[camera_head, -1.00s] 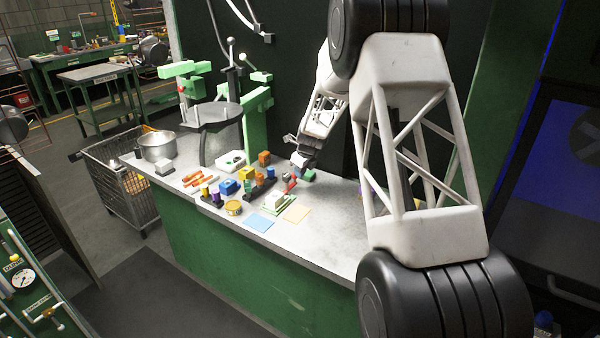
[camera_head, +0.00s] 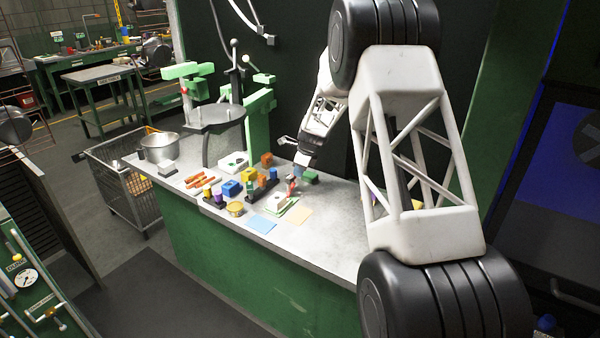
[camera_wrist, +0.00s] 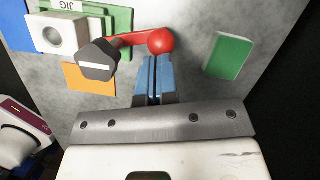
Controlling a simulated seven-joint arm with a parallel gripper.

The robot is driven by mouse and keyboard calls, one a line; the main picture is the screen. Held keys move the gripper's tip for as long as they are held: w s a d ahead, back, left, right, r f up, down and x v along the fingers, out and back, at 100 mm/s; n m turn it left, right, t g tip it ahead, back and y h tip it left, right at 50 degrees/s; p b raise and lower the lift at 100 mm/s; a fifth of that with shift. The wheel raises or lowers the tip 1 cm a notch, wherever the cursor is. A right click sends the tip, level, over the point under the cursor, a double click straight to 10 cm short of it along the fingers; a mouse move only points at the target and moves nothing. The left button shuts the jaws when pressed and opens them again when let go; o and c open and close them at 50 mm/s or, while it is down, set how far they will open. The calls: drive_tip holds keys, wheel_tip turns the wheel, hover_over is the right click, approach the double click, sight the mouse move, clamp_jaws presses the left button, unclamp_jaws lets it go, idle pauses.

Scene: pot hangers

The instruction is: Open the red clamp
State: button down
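The red clamp (camera_wrist: 128,40) shows in the wrist view as a red lever with a round red ball at its right end and a dark hexagonal knob at its left. It sits beside a white block (camera_wrist: 62,36) with a round hole, on a green base labelled JIG. My gripper (camera_wrist: 154,58) has blue fingers pressed close together, with their tips at the ball's near side. The fingers look shut, and the ball is not visibly between them. In the head view the red clamp (camera_head: 291,185) is small and partly hidden under my gripper (camera_head: 296,176).
A green block (camera_wrist: 230,56) lies right of the ball. An orange square (camera_wrist: 90,77) and a blue square (camera_head: 261,224) lie flat on the bench. Coloured blocks and a tin (camera_head: 235,209) crowd the bench to the left. The bench front right of the orange square is clear.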

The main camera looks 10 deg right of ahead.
drive_tip(key=shift+w+a+f+n, duration=0.1)
drive_tip(key=shift+w+a+n, duration=0.05)
drive_tip(key=shift+n, duration=0.75)
drive_tip(key=shift+w+a, duration=0.25)
drive_tip(key=shift+w+a+n+g, duration=0.2)
drive_tip(key=shift+a+n+g, duration=0.1)
drive_tip(key=shift+n, duration=0.35)
drive_tip(key=shift+w+a+n+g, duration=0.2)
drive_tip(key=shift+a+n+g, duration=0.1)
drive_tip(key=shift+n, duration=0.35)
drive_tip(key=a+n, duration=0.1)
drive_tip(key=n+g, duration=0.1)
drive_tip(key=n, duration=0.1)
drive_tip(key=shift+w+a+n, duration=0.2)
drive_tip(key=shift+a+n, duration=0.1)
drive_tip(key=shift+a, duration=0.4)
drive_tip(key=shift+d, duration=0.15)
